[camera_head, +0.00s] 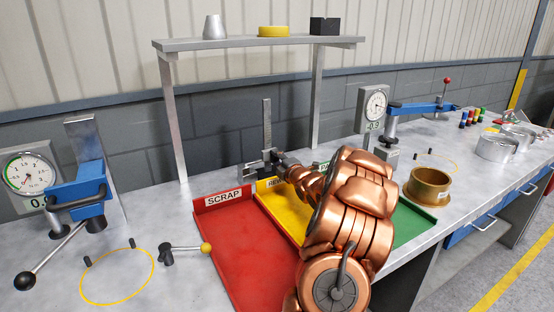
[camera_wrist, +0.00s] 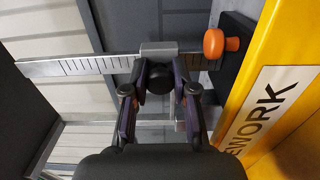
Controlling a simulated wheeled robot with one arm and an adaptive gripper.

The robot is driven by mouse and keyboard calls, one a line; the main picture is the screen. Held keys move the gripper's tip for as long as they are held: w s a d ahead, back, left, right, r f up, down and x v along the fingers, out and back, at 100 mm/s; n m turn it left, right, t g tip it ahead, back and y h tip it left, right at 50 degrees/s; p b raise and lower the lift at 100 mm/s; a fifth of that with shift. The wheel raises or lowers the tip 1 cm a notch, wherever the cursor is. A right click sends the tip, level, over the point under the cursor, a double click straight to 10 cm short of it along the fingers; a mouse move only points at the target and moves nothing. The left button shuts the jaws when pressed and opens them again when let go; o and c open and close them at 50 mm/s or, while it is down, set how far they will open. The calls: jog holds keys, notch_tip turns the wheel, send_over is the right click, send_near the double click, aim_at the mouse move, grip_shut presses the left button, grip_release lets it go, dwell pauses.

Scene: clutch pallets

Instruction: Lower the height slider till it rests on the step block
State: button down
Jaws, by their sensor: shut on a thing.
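The height gauge stands behind the trays, its upright graduated steel column (camera_head: 267,125) rising from a dark base. In the wrist view the column (camera_wrist: 80,65) lies sideways, with the base (camera_wrist: 236,55) at right. The grey slider (camera_wrist: 158,48) sits on the column, with a visible gap between it and the base. My gripper (camera_wrist: 159,85) is shut on the slider's round dark knob (camera_wrist: 158,78). In the head view my gripper (camera_head: 277,160) is at the gauge, partly hiding its lower part. I cannot clearly make out the step block.
The yellow rework tray (camera_wrist: 262,75) is close beside the base. The red scrap tray (camera_head: 235,250) and green tray (camera_head: 412,222) flank it. A shelf (camera_head: 255,42) on posts spans above. A brass ring (camera_head: 428,186) stands right.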

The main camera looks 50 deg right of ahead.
jog(key=c, duration=0.9)
grip_release()
jog(key=shift+w+a+f, duration=0.1)
jog(key=shift+w+a, duration=0.05)
jog(key=shift+w, duration=0.15)
jog(key=shift+s, duration=0.15)
jog(key=shift+r, duration=0.3)
notch_tip(320, 180, up, 10)
jog(key=shift+f, duration=0.25)
jog(key=b+v, duration=0.3)
jog(key=v, duration=0.6)
jog(key=shift+b, duration=0.45)
